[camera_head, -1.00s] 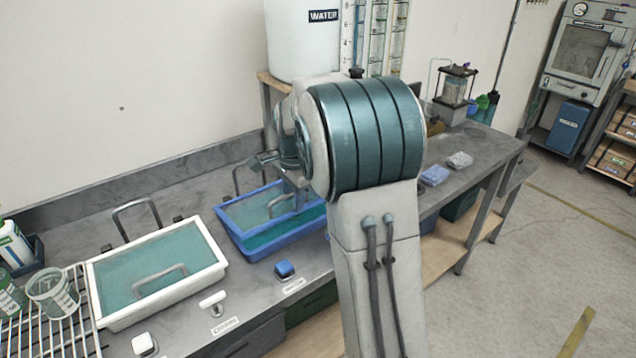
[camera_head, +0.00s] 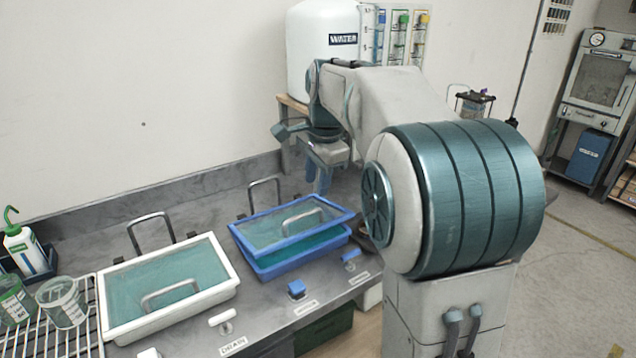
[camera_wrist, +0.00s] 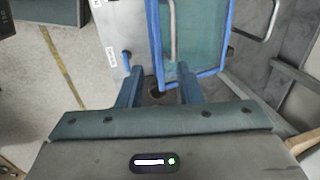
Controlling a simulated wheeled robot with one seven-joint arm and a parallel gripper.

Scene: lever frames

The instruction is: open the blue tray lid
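The blue tray (camera_head: 268,272) stands on the grey bench. Its blue-framed lid (camera_head: 247,243) has a clear teal-tinted panel and a grey handle (camera_head: 303,212). The lid's front edge sits above the tray rim, with a teal gap showing between them. My gripper (camera_head: 321,182) is above the bench, behind and right of the lid, apart from it. In the wrist view my gripper (camera_wrist: 158,86) has its two blue fingers spread with nothing held between them. The lid (camera_wrist: 209,73) and its handle (camera_wrist: 173,32) show beyond the fingers there.
A white tray (camera_head: 118,331) with a handled lid stands to the left. A grey bar loop (camera_head: 265,186) stands behind the blue tray. Blue knobs (camera_head: 297,288) line the bench front. A water tank (camera_head: 318,70) stands at the back.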

